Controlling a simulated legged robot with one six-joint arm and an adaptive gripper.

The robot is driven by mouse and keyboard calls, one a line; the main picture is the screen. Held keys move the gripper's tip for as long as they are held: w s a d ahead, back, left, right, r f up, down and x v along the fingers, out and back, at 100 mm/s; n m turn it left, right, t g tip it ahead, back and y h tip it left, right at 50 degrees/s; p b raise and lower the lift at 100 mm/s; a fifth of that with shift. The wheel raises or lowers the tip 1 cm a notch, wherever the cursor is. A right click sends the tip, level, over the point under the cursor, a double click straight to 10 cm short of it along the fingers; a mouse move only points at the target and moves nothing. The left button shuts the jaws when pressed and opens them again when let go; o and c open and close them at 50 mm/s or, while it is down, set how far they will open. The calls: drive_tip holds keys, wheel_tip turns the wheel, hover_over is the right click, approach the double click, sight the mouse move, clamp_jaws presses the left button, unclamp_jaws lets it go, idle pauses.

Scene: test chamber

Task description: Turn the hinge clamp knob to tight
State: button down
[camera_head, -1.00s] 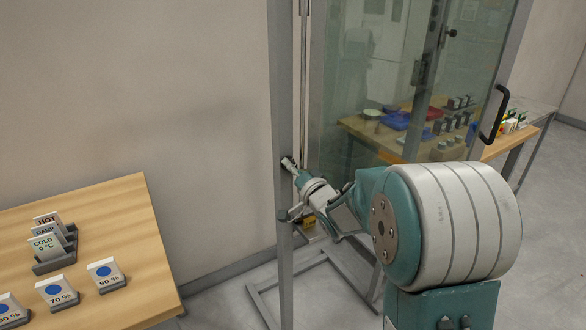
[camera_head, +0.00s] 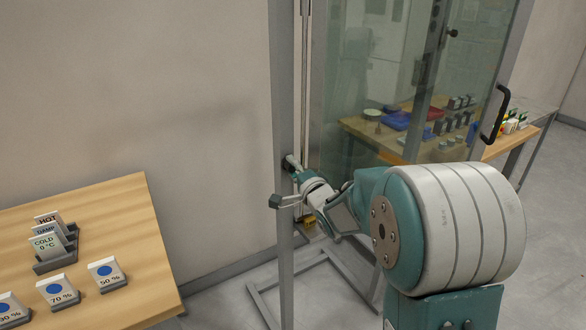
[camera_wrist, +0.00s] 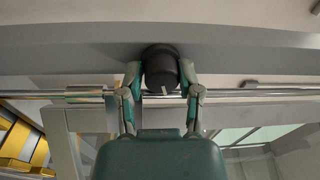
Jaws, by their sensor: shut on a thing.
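The hinge clamp knob (camera_wrist: 160,76) is a dark round knob with a small white mark on its face, seen in the wrist view. It sits against a grey metal post (camera_wrist: 60,40). My gripper (camera_wrist: 159,72) has one finger on each side of the knob and is shut on it. In the head view my gripper (camera_head: 292,164) reaches the upright grey post beside the glass door (camera_head: 385,95). The knob is small and mostly hidden there. I cannot read any tight or loose marking.
A wooden table (camera_head: 110,215) at the left bears several cards, including a COLD card (camera_head: 46,244). The glass door has a black handle (camera_head: 495,115) at the right. Behind the glass is another table with trays and small items. A metal foot frame stands on the floor.

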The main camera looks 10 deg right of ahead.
drive_tip(key=shift+w+r, duration=0.1)
drive_tip(key=shift+r, duration=0.05)
drive_tip(key=c, duration=0.7)
unclamp_jaws()
drive_tip(key=o, duration=0.4)
drive_tip(key=shift+w, duration=0.15)
drive_tip(key=v, duration=1.2)
drive_tip(key=shift+a, duration=0.1)
